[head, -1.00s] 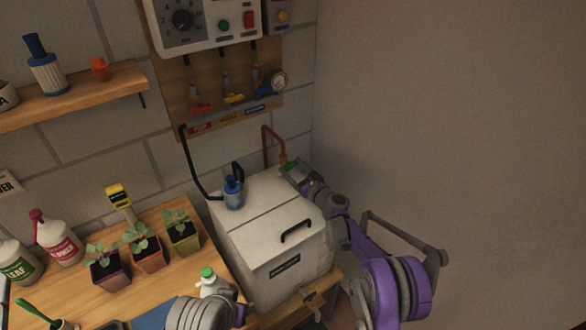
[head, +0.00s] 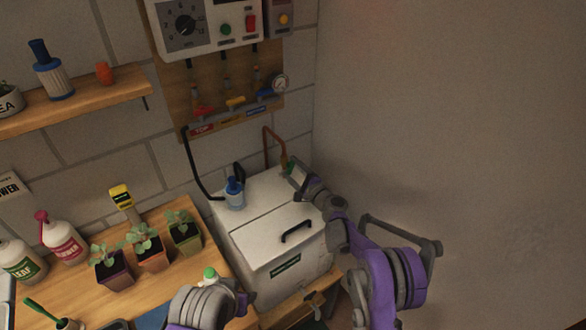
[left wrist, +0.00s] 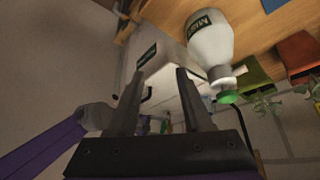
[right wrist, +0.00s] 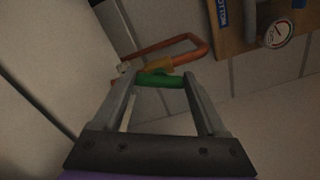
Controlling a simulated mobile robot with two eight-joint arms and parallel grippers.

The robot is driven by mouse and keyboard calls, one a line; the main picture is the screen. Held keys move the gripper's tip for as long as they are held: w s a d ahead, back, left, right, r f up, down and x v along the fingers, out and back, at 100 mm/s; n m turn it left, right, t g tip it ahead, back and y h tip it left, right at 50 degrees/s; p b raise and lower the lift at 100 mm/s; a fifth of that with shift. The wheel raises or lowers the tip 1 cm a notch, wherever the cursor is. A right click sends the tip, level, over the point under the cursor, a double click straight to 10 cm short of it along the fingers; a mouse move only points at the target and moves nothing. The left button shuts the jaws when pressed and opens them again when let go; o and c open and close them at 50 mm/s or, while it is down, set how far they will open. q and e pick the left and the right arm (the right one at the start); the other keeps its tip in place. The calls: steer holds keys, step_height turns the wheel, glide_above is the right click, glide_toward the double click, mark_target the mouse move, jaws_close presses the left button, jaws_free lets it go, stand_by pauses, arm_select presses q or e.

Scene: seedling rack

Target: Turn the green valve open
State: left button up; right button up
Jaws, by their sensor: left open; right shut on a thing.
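The green valve handle (right wrist: 160,80) is a short green bar on a brass body (right wrist: 158,66) on a copper pipe (right wrist: 165,43). My right gripper (right wrist: 160,84) is shut on the handle, which spans between the fingertips in the right wrist view. In the head view my right gripper (head: 291,176) is at the back right of the white box, and only a little green shows there. My left gripper (left wrist: 157,80) is open and empty in the left wrist view. A white bottle with a green cap (left wrist: 212,42) is close to its right finger.
A valve board with a gauge (head: 280,82) hangs on the wall above. Seedling pots (head: 150,258) and bottles fill the bench at left.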

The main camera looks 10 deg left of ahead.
steer(key=n, duration=0.2)
steer(key=shift+n+p, duration=0.3)
arm_select(q)
steer(key=shift+w+r, duration=0.3)
steer(key=shift+r, duration=0.2)
steer(key=shift+w+r, duration=0.3)
steer(key=shift+r, duration=0.2)
arm_select(e)
steer(key=shift+n, duration=1.2)
steer(key=shift+f, duration=0.1)
steer(key=o, duration=1.3)
